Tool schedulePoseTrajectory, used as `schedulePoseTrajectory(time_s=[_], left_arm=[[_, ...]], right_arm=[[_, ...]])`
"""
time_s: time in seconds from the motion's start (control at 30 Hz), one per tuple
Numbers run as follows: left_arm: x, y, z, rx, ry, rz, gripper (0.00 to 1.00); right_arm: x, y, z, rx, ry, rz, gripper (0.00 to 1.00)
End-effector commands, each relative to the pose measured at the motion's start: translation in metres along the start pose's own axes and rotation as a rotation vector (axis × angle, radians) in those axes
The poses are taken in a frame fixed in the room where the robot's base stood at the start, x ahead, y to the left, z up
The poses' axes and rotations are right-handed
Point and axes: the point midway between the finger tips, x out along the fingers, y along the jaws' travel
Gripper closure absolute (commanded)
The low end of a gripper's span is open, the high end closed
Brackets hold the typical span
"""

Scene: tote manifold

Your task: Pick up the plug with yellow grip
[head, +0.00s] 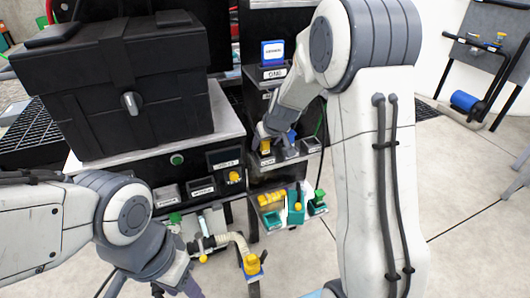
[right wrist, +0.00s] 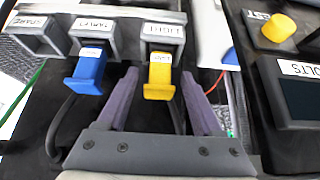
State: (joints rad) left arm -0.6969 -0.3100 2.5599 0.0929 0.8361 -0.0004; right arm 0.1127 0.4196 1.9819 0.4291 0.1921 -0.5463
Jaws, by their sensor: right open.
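The plug with yellow grip (right wrist: 160,78) sits in a labelled socket holder in the right wrist view, its cable running down behind my gripper. In the head view the yellow plug (head: 265,146) shows small under my right wrist. My right gripper (right wrist: 161,84) is open, with one purple finger on each side of the yellow grip. Gaps show between the fingers and the grip. My left gripper (head: 190,284) is low at the left in the head view, mostly cut off and hidden by its wrist, away from the plug.
A blue plug (right wrist: 87,70) stands in the holder just left of the yellow one. An empty socket (right wrist: 38,34) is further left. A panel with a yellow button (right wrist: 280,27) and a dark display is at right. A large black tote (head: 118,85) stands on the bench.

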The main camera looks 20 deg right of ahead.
Motion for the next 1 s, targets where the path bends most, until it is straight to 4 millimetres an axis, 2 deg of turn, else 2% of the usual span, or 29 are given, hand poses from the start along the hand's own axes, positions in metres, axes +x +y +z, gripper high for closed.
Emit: schedulePoseTrajectory(time_s=[0.03,0.1,0.37,0.47,0.53,0.57,1.0], left_arm=[[0.0044,-0.0003,0.0003,0.0,0.0,0.0,0.51],[0.0053,-0.0004,0.0004,0.0,0.0,0.0,0.51],[0.0049,-0.0004,0.0004,0.0,0.0,0.0,0.51],[0.0049,-0.0004,0.0004,0.0,0.0,0.0,0.51],[0.0049,-0.0004,0.0003,0.0,0.0,0.0,0.51],[0.0049,-0.0004,0.0003,0.0,0.0,0.0,0.51],[-0.0007,0.0001,0.0,0.0,0.0,0.0,0.51]], right_arm=[[0.0088,0.0004,0.0013,0.0,0.0,0.0,0.32],[0.0137,0.0004,0.0009,0.0,0.0,0.001,0.32],[0.0149,0.0003,-0.0004,0.0,0.002,0.001,0.32],[0.0148,0.0003,-0.0002,0.0,0.001,0.001,0.67],[0.0148,0.0004,-0.0001,0.0,0.001,0.001,0.94],[0.0147,0.0004,-0.0001,0.0,0.001,0.001,1.0],[0.0095,0.0002,-0.0035,0.0,0.002,0.001,1.0]])
